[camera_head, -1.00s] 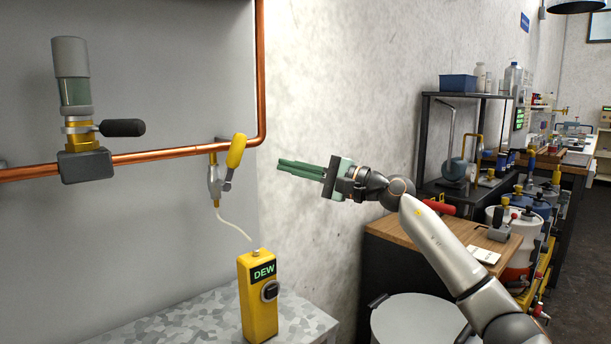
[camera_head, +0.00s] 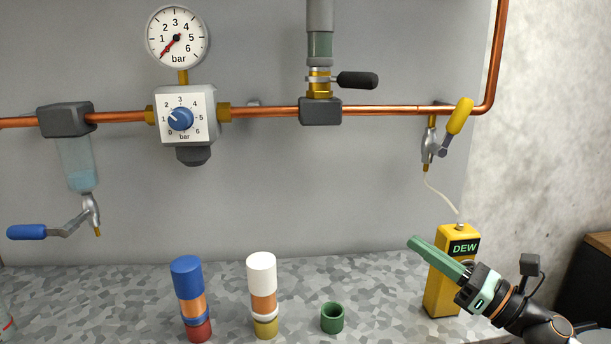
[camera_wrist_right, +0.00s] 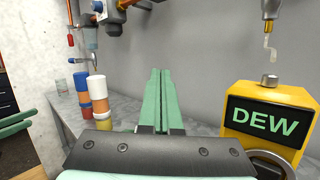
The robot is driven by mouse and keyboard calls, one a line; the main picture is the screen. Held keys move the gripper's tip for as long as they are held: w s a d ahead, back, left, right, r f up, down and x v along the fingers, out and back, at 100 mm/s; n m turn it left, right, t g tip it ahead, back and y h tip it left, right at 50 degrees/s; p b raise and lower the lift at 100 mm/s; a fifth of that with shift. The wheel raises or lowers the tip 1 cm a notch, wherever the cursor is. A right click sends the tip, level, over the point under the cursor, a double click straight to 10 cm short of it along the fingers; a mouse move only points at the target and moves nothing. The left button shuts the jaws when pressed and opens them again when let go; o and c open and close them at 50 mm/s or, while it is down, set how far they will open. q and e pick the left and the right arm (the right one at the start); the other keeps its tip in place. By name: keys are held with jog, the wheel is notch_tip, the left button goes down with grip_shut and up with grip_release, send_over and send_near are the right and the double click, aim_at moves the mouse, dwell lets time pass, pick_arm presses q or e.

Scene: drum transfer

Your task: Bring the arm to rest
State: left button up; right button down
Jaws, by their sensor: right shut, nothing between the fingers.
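My right gripper (camera_head: 413,241) comes in from the lower right in the head view, its green fingers shut and empty. It points up and left, crossing in front of the yellow DEW meter (camera_head: 437,295) without a clear sign of touching. In the right wrist view its fingers (camera_wrist_right: 160,72) lie side by side, with the DEW meter (camera_wrist_right: 262,122) to their right. Green bars at the left edge of that view look like my left gripper (camera_wrist_right: 15,126); its state is unclear. The left arm is not in the head view.
A copper pipe (camera_head: 265,111) on the wall carries a gauge (camera_head: 178,37), a regulator (camera_head: 186,118) and valves, one yellow-handled (camera_head: 459,116). A blue-topped cylinder (camera_head: 186,275), a white-topped cylinder (camera_head: 262,275) and a green cup (camera_head: 332,318) stand on the mottled bench (camera_head: 90,300).

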jog(key=s+a+f+m+t+h, duration=0.1)
jog(key=s+a+f+m+t, duration=0.25)
jog(key=m, duration=0.65)
jog(key=s+a+f+m+h, duration=0.1)
jog(key=s+a+f+m, duration=0.2)
jog(key=s+f+m, duration=0.5)
pick_arm(q)
jog(key=s+a+f+n+g+y+p, duration=0.2)
jog(key=s+f+g+p, duration=0.6)
jog(key=p, duration=1.5)
jog(key=s+n+g+y, duration=0.1)
jog(key=n+g+y, duration=0.1)
jog(key=shift+a+f+y, duration=0.3)
jog(key=shift+a, duration=0.05)
pick_arm(e)
jog(key=s+d+f+m+g+h, duration=0.1)
jog(key=s+f+m+g+h, duration=0.3)
jog(key=s+m, duration=0.3)
jog(key=s+d+f+m+g+h, duration=0.2)
jog(key=s+f+m+g+h, duration=0.3)
jog(key=m, duration=1.1)
jog(key=s+h, duration=0.2)
jog(key=s, duration=0.1)
jog(key=shift+m, duration=0.4)
